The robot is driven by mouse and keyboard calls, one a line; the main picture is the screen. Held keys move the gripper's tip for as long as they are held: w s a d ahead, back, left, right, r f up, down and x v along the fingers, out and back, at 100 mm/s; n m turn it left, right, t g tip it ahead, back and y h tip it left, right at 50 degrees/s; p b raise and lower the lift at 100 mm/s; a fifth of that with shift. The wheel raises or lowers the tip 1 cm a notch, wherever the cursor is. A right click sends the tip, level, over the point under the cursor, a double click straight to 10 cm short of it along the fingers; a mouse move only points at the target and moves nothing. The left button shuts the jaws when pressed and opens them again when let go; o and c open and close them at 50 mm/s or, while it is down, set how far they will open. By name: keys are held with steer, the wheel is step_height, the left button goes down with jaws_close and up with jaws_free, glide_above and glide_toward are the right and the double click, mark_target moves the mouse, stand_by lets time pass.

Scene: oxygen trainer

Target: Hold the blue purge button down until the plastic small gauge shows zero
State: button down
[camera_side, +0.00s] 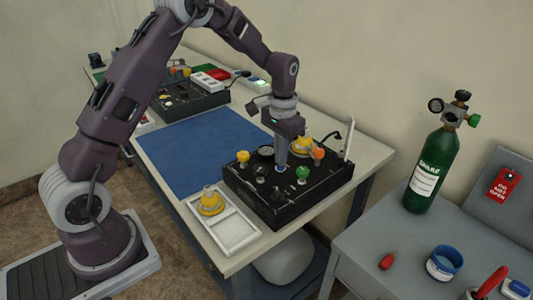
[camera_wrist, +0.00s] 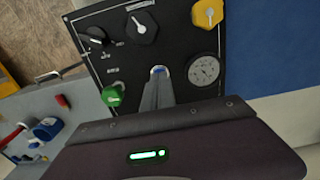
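The black trainer panel (camera_side: 240,190) sits on the right end of the table and fills much of the wrist view (camera_wrist: 115,62). My gripper (camera_side: 282,165) points down over the panel. Its fingers (camera_wrist: 157,88) are together, with nothing seen between them. The blue purge button (camera_wrist: 158,70) shows at the fingertips; I cannot tell if they touch or press it. In the side view the fingers hide it. The small round gauge (camera_wrist: 204,70) has a pale face beside the fingers; it also shows in the side view (camera_side: 266,151). Its needle is too small to read.
Near the fingers stand a green knob (camera_wrist: 113,95), a yellow knob (camera_wrist: 207,13) and black knobs (camera_wrist: 142,26). A white tray (camera_side: 238,232) holds a yellow part (camera_side: 210,201). A blue mat (camera_side: 185,150) is clear. A green cylinder (camera_side: 430,170) stands on a grey bench.

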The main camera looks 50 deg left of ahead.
steer(key=shift+f, duration=0.65)
steer(key=shift+r, duration=0.1)
stand_by(1.0)
steer(key=shift+r, duration=3.45)
steer(key=s+d+r+t, duration=0.1)
steer(key=s+d+r, duration=0.1)
steer(key=s+r, duration=0.5)
steer(key=s+d+r+t, duration=0.2)
steer(key=s+d+r, duration=0.1)
steer(key=s+r, duration=0.4)
steer(key=s+d+t, duration=0.2)
steer(key=s, duration=1.4)
steer(key=shift+d+f+t, duration=0.3)
steer(key=shift+f, duration=0.1)
